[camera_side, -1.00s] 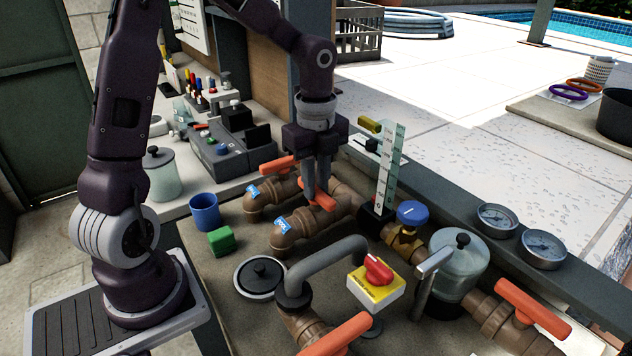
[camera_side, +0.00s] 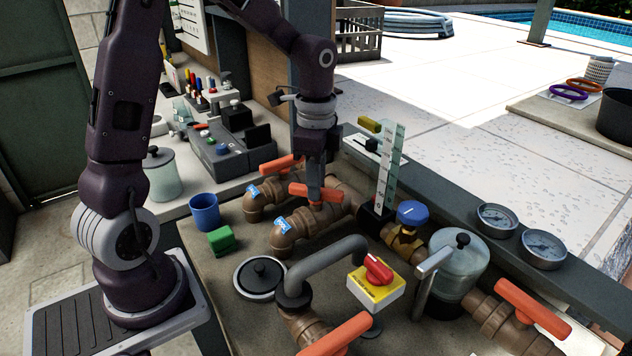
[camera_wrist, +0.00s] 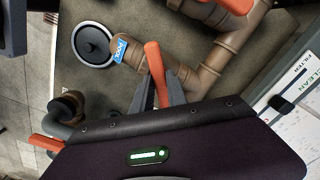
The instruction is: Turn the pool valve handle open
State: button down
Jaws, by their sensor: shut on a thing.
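The pool valve handle (camera_side: 330,193) is an orange lever on a brown pipe whose elbow (camera_side: 286,237) carries a blue tag. In the wrist view the tag (camera_wrist: 119,50) reads POOL, and the orange handle (camera_wrist: 153,60) lies at an angle across its pipe. My gripper (camera_side: 315,192) points down at the handle from above, with its fingers around the lever. In the wrist view the fingers (camera_wrist: 158,92) sit on either side of the handle, shut on it. The fingers partly cover the handle's middle, and the valve body beneath is mostly hidden.
A second orange handle (camera_side: 280,165) sits close behind on a parallel pipe. A clear gauge column (camera_side: 390,170) and a blue-knobbed valve (camera_side: 411,213) stand to the right. A grey bent pipe (camera_side: 325,262), a yellow-and-red switch (camera_side: 376,283) and a round lid (camera_side: 260,278) are in front.

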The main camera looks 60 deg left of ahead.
jog(key=n, duration=0.5)
jog(key=shift+n, duration=2.5)
jog(key=c, duration=1.3)
grip_release()
notch_tip(320, 180, up, 7)
jog(key=shift+r, duration=0.1)
